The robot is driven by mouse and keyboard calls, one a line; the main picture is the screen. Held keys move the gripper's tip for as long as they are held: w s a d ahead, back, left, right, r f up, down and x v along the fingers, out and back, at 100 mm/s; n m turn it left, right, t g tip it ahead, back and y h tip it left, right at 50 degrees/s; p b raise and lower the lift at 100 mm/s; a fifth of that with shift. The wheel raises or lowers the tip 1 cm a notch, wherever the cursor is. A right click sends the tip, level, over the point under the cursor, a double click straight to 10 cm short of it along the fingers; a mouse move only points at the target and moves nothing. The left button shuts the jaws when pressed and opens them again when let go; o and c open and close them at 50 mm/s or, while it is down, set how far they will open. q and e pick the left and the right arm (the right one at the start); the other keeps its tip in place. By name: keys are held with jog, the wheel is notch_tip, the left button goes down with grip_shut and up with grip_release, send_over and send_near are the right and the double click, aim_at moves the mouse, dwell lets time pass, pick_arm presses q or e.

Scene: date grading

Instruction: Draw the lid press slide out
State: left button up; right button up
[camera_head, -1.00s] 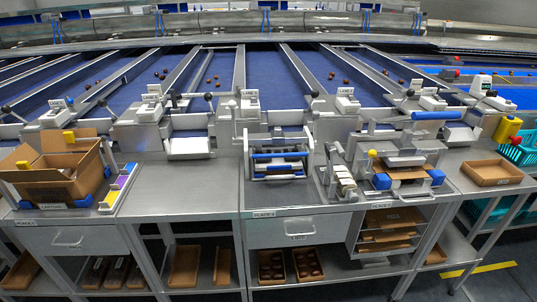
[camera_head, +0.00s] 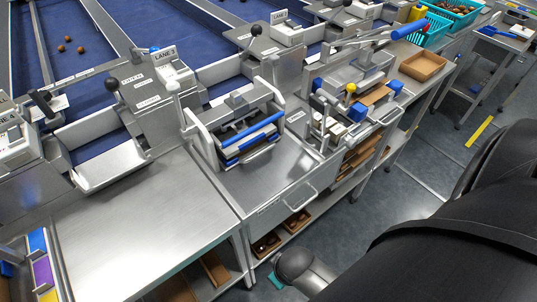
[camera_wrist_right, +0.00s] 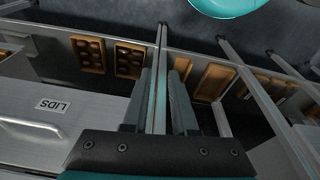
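In the head view, a steel press with a long lever (camera_head: 375,37), blue corner blocks and a yellow knob stands toward the upper right. It looks like the lid press (camera_head: 345,70), and a brown cardboard piece (camera_head: 376,95) lies in it. Left of it stands another steel frame with blue bars (camera_head: 246,133) and a pull handle in front. I cannot tell which part is the slide. My right gripper (camera_wrist_right: 157,100) shows in the right wrist view, fingers apart with nothing between them, pointing down past the bench front. It touches no handle. My left gripper is not in view.
A drawer labelled LIDS (camera_wrist_right: 20,105) with a bar handle is beside my right gripper. A brown tray (camera_head: 422,66) is on the bench. The bench at left (camera_head: 150,225) is clear. My dark arm fills the lower right.

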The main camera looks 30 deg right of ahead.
jog(key=w+d+r+t+h, duration=0.1)
jog(key=w+r+t, duration=0.5)
jog(key=r, duration=0.6)
jog(key=w+d+r+t, duration=0.1)
jog(key=w+r+t, duration=0.2)
jog(key=w+r, duration=0.8)
jog(key=w+d+r+t+h, duration=0.1)
jog(key=w+r+t, duration=0.4)
jog(key=r, duration=0.9)
jog(key=w+a+r+n+t+y, duration=0.35)
jog(key=a+r+n+y, duration=0.35)
jog(key=r, duration=0.4)
jog(key=s+a+r+n+g+y, duration=0.25)
jog(key=a+n+g+y, duration=0.4)
jog(key=n+y, duration=0.4)
jog(key=g+h, duration=1.1)
jog(key=h, duration=0.5)
send_near(266, 149)
jog(key=shift+m+y, duration=0.25)
jog(key=shift+m, duration=0.2)
jog(key=x, duration=0.7)
jog(key=shift+w+d+f+b, duration=0.1)
jog(key=shift+d+f+b, duration=0.15)
jog(key=shift+f+b, duration=0.1)
